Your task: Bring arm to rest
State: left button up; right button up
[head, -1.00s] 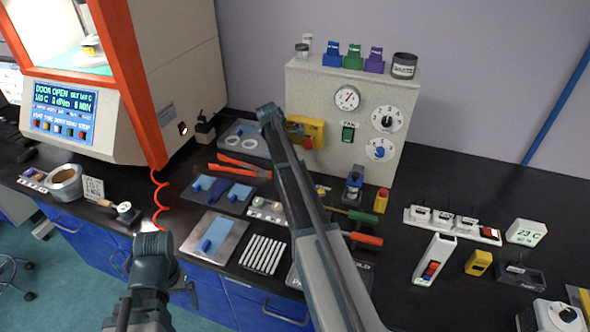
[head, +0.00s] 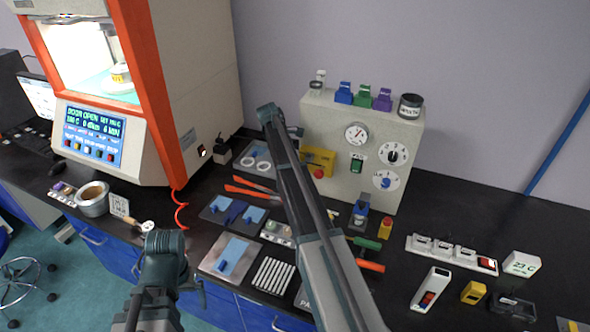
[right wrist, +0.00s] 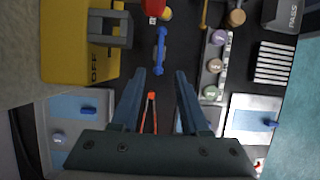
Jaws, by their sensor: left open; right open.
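My left arm comes in at the lower left of the head view, its gripper (head: 196,286) low before the bench's front edge, small and partly hidden by its own wrist. My right arm reaches up across the middle of the head view, its end in front of the grey control box (head: 375,160). In the right wrist view my right gripper (right wrist: 165,78) is open, its two fingers apart with nothing between them. Beyond and below the fingers lie orange-handled tongs (right wrist: 151,105) and a blue tool (right wrist: 160,50).
The orange-framed rheometer (head: 150,90) stands open at the left. A yellow switch box (head: 318,160) is close to my right arm and fills the upper left of the wrist view (right wrist: 75,60). Plates, white strips (head: 272,276) and a power strip (head: 450,252) lie on the black bench.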

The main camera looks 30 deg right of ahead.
dwell(0.3)
jog(key=s+a+f+m+t+y, duration=0.1)
jog(key=s+a+m+t, duration=0.2)
jog(key=s+a, duration=2.8)
jog(key=a+m, duration=0.1)
jog(key=a, duration=0.1)
jog(key=shift+a+f+y, duration=0.3)
jog(key=shift+a+y, duration=0.1)
